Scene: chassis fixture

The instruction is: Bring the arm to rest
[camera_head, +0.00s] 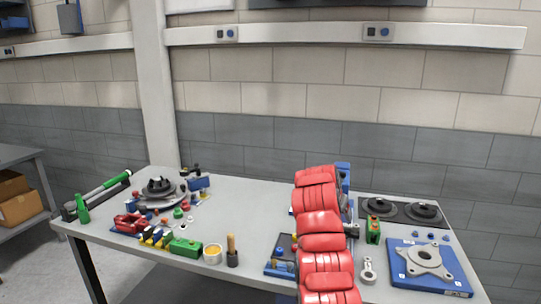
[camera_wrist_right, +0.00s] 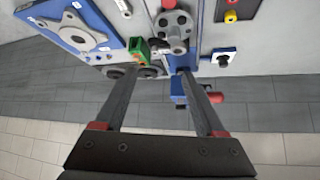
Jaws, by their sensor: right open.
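My right arm (camera_head: 322,232), in red covers, reaches over the right half of the grey table (camera_head: 245,205) in the head view and hides what is behind it. My right gripper (camera_wrist_right: 157,70) shows in the right wrist view with its two dark fingers apart and nothing held between them. Beyond the fingertips is a grey round fixture part (camera_wrist_right: 173,27) with a blue block (camera_wrist_right: 181,60) beside it. I cannot tell whether a finger touches them. My left gripper is not in view.
A blue plate with a grey bracket (camera_head: 428,260) lies at the right, near dark round parts (camera_head: 402,212). A green block (camera_head: 373,229) stands close to my arm. The table's middle is mostly clear.

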